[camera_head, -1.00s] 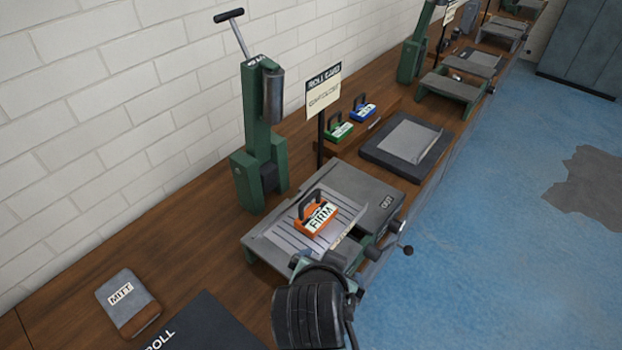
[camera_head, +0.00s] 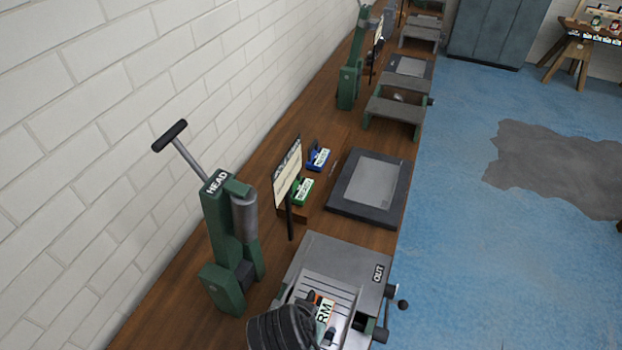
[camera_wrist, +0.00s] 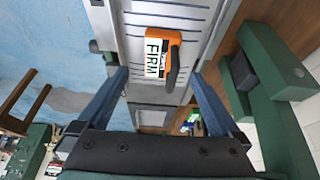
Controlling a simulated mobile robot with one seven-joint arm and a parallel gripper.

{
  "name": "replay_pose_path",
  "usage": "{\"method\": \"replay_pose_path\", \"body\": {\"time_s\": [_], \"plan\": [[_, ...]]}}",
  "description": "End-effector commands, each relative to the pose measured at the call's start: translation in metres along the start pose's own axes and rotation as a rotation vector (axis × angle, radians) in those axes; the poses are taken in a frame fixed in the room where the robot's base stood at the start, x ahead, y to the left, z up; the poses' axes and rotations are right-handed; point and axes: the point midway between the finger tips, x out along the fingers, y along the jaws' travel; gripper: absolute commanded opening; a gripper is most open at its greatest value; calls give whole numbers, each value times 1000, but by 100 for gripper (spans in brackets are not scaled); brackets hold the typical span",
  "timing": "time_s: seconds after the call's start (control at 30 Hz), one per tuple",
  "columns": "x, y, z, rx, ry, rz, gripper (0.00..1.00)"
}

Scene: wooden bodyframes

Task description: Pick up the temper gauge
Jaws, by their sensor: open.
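An orange block with a white FIRM label and a dark handle (camera_wrist: 158,52) lies on the slatted bed of a grey machine (camera_head: 345,262). It fits the temper gauge best, but I cannot read that name on it. In the head view the block (camera_head: 325,309) is mostly hidden behind my arm. My gripper (camera_wrist: 160,76) is open and empty in the wrist view. The block shows ahead of the fingertips, roughly centred between them, with no visible contact. Green (camera_head: 303,190) and blue (camera_head: 318,158) blocks with dark handles and labels sit on a wooden stand further along the bench.
A green upright press marked HEAD (camera_head: 229,240) stands left of the machine by the white wall. A sign (camera_head: 287,172) on a post rises behind the machine. A dark flat pad (camera_head: 340,200) lies beyond it. Blue floor (camera_head: 450,270) is open to the right.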

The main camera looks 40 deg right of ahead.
Motion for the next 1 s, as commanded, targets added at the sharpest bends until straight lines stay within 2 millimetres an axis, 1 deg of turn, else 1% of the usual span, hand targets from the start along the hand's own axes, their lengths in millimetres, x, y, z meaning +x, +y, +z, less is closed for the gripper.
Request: {"method": "replay_pose_path", "body": {"time_s": [0.03,0.1,0.2,0.47,0.7,0.8,1.0], "plan": [[9,1,0,2,-3,2,100],[19,0,-1,1,-1,1,100],[30,0,-1,1,0,-1,100],[44,0,-3,1,0,0,100],[73,-1,-6,1,0,0,100],[82,-2,-6,0,1,-1,100],[87,-2,-6,1,2,-2,100]]}}
